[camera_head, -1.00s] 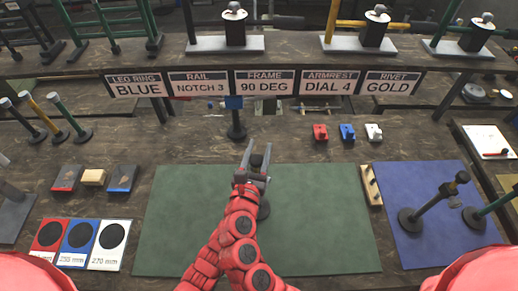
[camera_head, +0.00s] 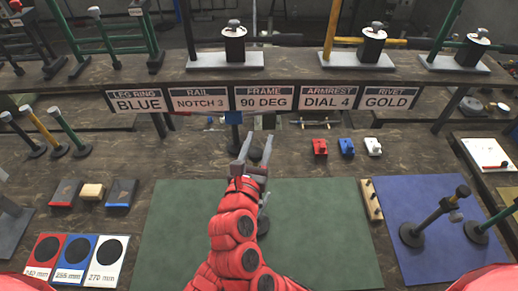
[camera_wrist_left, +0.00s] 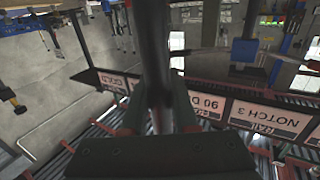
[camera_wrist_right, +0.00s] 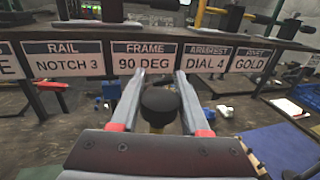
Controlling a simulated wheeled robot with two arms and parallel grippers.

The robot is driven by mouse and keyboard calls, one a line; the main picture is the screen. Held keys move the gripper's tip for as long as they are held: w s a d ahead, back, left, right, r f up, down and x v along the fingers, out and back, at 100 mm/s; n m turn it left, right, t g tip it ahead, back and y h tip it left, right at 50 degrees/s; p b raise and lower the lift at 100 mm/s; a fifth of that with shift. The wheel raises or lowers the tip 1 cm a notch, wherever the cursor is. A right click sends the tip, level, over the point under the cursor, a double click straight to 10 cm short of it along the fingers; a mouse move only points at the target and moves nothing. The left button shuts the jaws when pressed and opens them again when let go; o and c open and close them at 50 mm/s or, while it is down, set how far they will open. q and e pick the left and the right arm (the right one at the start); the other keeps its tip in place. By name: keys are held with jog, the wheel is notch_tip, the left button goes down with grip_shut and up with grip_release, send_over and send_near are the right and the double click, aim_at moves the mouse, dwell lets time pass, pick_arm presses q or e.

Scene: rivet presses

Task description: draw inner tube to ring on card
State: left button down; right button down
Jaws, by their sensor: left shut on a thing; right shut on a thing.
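My right gripper (camera_head: 255,146) stands over the green mat (camera_head: 180,230), its fingers on either side of a dark knob (camera_head: 256,155). In the right wrist view its two grey fingers flank the round black knob (camera_wrist_right: 160,100), with a yellowish part just below. In the left wrist view my left gripper (camera_wrist_left: 158,112) is shut around a dark upright tube (camera_wrist_left: 150,45). My right arm hides the left gripper and most of the tube in the head view. A dark round base (camera_head: 263,225) shows beside my arm on the mat. Ring marks on the tube cannot be made out.
A card (camera_head: 138,102) reads LEG RING BLUE, in a row of signs. Red, blue and white size cards (camera_head: 76,257) lie at the left. A blue mat (camera_head: 420,262) with a post lies at the right. Small red, blue and white blocks (camera_head: 347,147) stand behind.

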jog(key=shift+c, duration=1.9)
grip_release()
jog(key=v, duration=1)
jog(key=shift+s+a+f, duration=0.1)
jog(key=shift+s+a, duration=0.05)
jog(key=shift+s, duration=0.05)
jog(key=shift+v, duration=0.8)
